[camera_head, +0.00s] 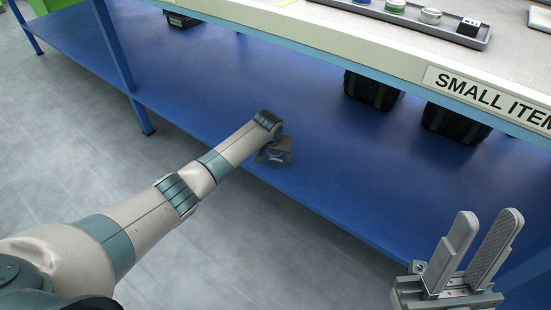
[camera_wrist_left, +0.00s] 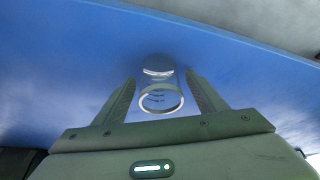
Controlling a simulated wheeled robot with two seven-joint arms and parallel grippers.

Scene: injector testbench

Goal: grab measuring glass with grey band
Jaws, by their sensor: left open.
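A clear measuring glass (camera_wrist_left: 161,99) shows in the left wrist view, with a pale round rim and a light grey-white band further down. It is between the two fingers of my left gripper (camera_wrist_left: 161,80), which is open, with a gap on each side of the glass. In the head view my left gripper (camera_head: 275,157) is low over the blue lower shelf (camera_head: 215,95), near its front edge. The glass is mostly hidden there by my wrist and gripper. My right gripper (camera_head: 488,218) is open and empty at the lower right.
The upper table (camera_head: 360,45) overhangs the shelf and carries a grey tray (camera_head: 400,20) with small items. Black bins (camera_head: 372,90) stand on the shelf under it. A blue post (camera_head: 113,45) rises at the left. The shelf around my left gripper is clear.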

